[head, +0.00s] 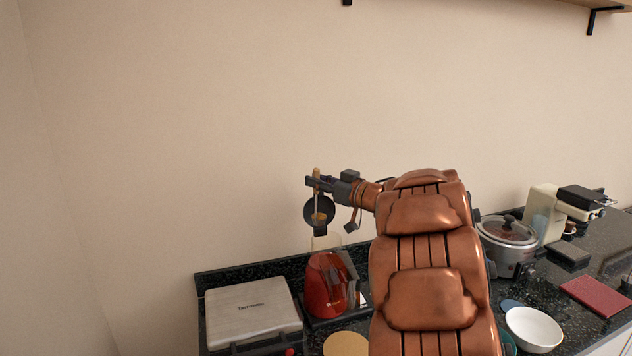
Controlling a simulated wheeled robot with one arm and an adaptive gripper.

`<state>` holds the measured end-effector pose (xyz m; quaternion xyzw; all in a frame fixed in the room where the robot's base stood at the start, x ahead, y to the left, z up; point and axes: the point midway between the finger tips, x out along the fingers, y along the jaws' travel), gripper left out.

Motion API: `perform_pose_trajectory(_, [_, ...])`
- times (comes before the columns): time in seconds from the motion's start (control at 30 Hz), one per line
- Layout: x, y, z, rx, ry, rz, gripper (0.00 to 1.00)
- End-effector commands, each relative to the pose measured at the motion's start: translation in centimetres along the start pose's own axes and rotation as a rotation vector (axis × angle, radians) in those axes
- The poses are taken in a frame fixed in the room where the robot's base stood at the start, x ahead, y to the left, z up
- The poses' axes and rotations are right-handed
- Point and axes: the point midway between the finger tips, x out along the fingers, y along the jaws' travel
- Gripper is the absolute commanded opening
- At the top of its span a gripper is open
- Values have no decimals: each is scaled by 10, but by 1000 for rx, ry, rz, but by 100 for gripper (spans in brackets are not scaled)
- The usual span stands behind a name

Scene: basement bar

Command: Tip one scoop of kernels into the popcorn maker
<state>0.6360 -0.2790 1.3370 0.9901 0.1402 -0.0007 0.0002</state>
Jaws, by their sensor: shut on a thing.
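My gripper (314,183) is shut on the handle of a scoop, in the air above the counter's back left. The wooden handle end sticks up above the fingers. The dark round bowl of the scoop (309,212) hangs just below them. A small brownish patch shows at the bowl; I cannot tell whether it is kernels. A red appliance with a dark side (326,287) stands on the counter below the scoop. A pale upright piece (326,241) shows between them. I cannot tell for sure which of these is the popcorn maker, and no opening is visible.
A silver flat-lidded appliance (252,309) stands left of the red one. A round tan board (346,345) lies in front. Right of my arm are a lidded cooker (507,233), a white bowl (533,329), a dark red book (597,296) and a cream machine (543,211).

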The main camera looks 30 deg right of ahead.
Motion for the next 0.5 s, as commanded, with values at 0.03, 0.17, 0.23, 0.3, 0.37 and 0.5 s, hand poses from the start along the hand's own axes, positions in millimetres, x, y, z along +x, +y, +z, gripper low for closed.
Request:
perform_pose_trajectory(0.03, [0, 0, 4, 0, 1, 0, 0])
perform_pose_trajectory(0.17, [0, 0, 11, 0, 1, 0, 0])
perform_pose_trajectory(0.23, [0, 0, 15, 0, 1, 0, 0])
perform_pose_trajectory(0.3, [0, 0, 19, 0, 1, 0, 0])
perform_pose_trajectory(0.37, [0, 0, 22, 0, 1, 0, 0])
perform_pose_trajectory(0.5, [-2, 4, 24, 30, 24, 1, 0])
